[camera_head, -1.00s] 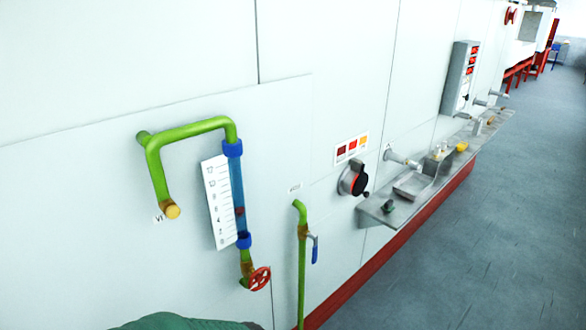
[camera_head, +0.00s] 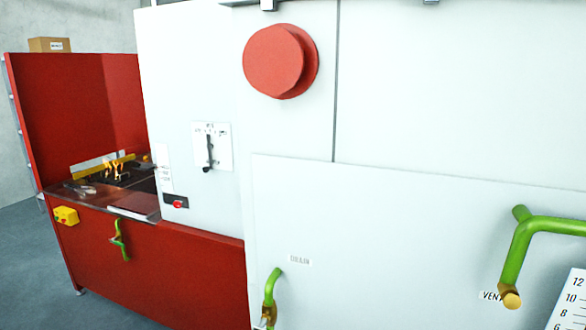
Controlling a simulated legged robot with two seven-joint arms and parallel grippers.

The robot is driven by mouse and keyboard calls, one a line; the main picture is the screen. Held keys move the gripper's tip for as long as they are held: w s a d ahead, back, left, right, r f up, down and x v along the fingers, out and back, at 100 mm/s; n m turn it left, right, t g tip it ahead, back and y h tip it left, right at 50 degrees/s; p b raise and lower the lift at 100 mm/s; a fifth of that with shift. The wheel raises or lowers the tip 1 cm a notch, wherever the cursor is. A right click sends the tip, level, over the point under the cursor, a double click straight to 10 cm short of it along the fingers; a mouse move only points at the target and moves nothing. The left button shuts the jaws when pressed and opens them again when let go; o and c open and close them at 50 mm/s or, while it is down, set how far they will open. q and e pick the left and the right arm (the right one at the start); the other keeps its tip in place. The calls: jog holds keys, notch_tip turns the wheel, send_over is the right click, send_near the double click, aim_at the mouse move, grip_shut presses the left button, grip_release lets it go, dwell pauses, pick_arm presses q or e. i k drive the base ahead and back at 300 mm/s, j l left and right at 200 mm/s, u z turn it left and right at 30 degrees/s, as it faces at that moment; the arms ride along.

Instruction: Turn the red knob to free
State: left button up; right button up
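A small red knob (camera_head: 178,204) sits on a dark plate (camera_head: 171,200) low on the white panel, left of centre. Its setting and any marking on the plate are too small to read. A white label is just above it. A large, plain red round piece (camera_head: 281,61) sticks out higher on the panel. I cannot tell whether it turns. Neither of my grippers is in view.
A white plate with a dark lever (camera_head: 209,152) is between the two red parts. Green pipes (camera_head: 270,295) stand out from the panel at lower centre and right. A red cabinet (camera_head: 155,255) with a cluttered top juts out at left. Grey floor lies at lower left.

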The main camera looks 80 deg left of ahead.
aim_at(177, 204)
jog(key=u, duration=3.5)
jog(key=i+j+z, duration=0.1)
jog(key=i+j, duration=0.55)
jog(key=i+j+z, duration=0.1)
jog(key=i+j, duration=0.5)
jog(key=j, duration=0.15)
